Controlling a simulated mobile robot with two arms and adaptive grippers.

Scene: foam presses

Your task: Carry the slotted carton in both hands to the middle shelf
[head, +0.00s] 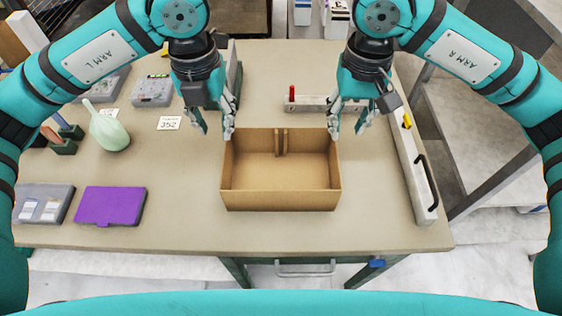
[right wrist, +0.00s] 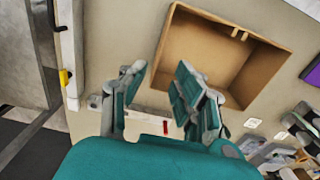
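The slotted carton (head: 280,203) is an open, empty brown box standing upright on the table, with two small upright strips at its back wall. It also shows in the right wrist view (right wrist: 222,62), beyond my fingers. My left gripper (head: 214,127) is open and empty at the carton's back left corner. My right gripper (head: 348,126) is open and empty at the back right corner; its parted fingers show in the right wrist view (right wrist: 158,78). I cannot tell whether either touches the carton. I cannot tell which surface is the middle shelf.
The table (head: 180,220) is clear in front of the carton. A purple case (head: 110,206), a grey case (head: 44,203) and a pale green bulb (head: 109,131) lie at left. A long bar with a black handle (head: 413,170) lies along the right edge. A grey rack (head: 480,140) stands right.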

